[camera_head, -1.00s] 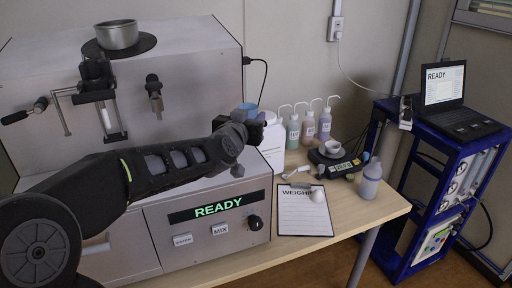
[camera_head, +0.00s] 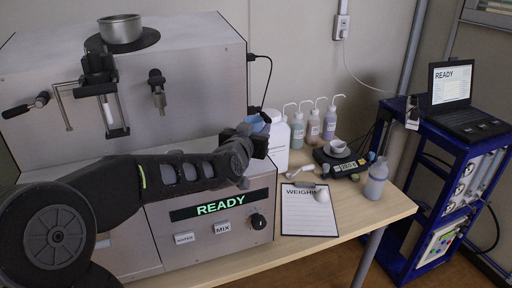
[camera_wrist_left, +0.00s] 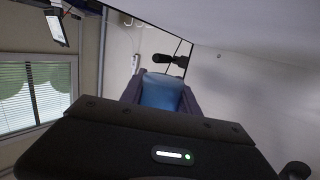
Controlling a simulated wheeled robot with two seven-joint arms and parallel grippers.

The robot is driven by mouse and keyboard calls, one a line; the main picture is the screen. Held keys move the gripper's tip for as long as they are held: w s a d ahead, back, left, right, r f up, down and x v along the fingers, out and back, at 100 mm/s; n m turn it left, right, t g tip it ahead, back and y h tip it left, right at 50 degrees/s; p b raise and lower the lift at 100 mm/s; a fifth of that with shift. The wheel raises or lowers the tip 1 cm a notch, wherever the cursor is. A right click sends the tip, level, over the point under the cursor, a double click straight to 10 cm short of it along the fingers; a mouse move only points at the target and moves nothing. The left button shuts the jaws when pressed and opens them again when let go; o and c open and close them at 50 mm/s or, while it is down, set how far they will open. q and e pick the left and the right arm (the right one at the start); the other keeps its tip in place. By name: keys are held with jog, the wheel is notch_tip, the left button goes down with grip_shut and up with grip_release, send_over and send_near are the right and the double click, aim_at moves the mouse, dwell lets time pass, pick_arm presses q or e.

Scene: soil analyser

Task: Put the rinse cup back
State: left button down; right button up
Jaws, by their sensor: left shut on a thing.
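The rinse cup appears to be the blue cup (camera_head: 254,120), small and partly hidden by my gripper in the head view. My left gripper (camera_head: 261,128) is shut on it and holds it up in front of the analyser's right edge, left of a white bottle. In the left wrist view the blue cup (camera_wrist_left: 160,92) sits between the two fingers of the left gripper (camera_wrist_left: 160,88). The soil analyser (camera_head: 200,60) is the large grey machine with a green READY display. My right gripper is not in view.
A metal bowl (camera_head: 121,28) sits on top of the analyser. A white bottle (camera_head: 276,138) and several wash bottles (camera_head: 314,127) stand behind on the table. A scale (camera_head: 340,163), a clipboard (camera_head: 308,215) and another bottle (camera_head: 375,182) are to the right. A laptop (camera_head: 452,95) stands on the blue rack.

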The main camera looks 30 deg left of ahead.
pick_arm(q)
jog(key=shift+f+b, duration=0.35)
jog(key=shift+f, duration=2.1)
jog(key=shift+f, duration=0.2)
jog(key=c, duration=0.9)
grip_release()
jog(key=shift+r, duration=0.1)
jog(key=shift+r, duration=0.25)
jog(key=v, duration=1.2)
jog(key=shift+f, duration=0.2)
